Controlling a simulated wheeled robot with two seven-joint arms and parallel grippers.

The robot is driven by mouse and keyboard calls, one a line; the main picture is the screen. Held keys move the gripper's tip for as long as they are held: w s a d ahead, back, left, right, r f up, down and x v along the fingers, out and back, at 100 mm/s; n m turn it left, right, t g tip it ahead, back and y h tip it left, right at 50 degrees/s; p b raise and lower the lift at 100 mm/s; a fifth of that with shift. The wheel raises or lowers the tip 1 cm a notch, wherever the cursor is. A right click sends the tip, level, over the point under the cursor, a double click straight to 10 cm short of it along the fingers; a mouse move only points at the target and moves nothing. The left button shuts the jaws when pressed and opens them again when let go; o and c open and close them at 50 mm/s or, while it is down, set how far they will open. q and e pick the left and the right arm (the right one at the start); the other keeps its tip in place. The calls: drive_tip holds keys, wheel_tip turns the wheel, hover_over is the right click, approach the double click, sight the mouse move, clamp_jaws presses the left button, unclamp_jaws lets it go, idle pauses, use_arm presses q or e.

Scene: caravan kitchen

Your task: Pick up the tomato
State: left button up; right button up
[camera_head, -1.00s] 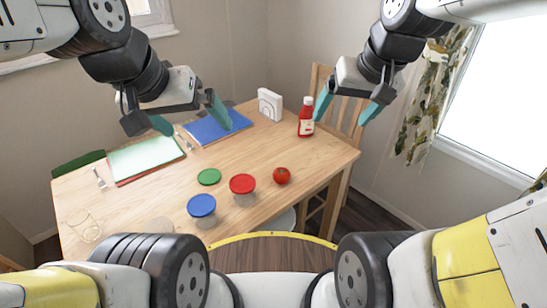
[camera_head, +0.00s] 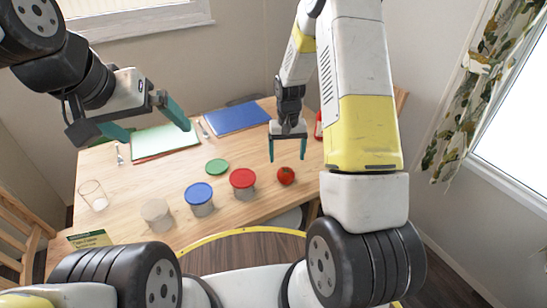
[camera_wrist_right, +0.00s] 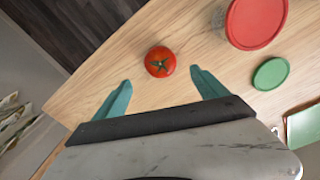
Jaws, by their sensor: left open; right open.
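A red tomato (camera_head: 286,175) with a green stem sits on the wooden table near its front right part. It also shows in the right wrist view (camera_wrist_right: 160,61), ahead of the fingertips and roughly between their lines. My right gripper (camera_head: 287,158) is open and empty, with its teal fingers pointing down just behind and above the tomato. The tomato appears apart from both fingers. My left gripper (camera_head: 158,122) is open and empty over the left part of the table, far from the tomato.
A red-lidded jar (camera_head: 242,183) stands just left of the tomato, with a blue-lidded jar (camera_head: 199,197) and a green lid (camera_head: 217,166) beyond. A red bottle (camera_head: 319,126) is partly hidden behind my right arm. A glass (camera_head: 93,196) stands at the left.

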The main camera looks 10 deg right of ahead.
sight(286, 170)
wheel_tip(286, 170, down, 8)
drive_tip(key=shift+s+a+r, duration=0.1)
drive_tip(key=shift+r, duration=0.1)
drive_tip(key=c, duration=1.5)
drive_tip(key=shift+r, duration=0.1)
drive_tip(key=shift+c, duration=0.2)
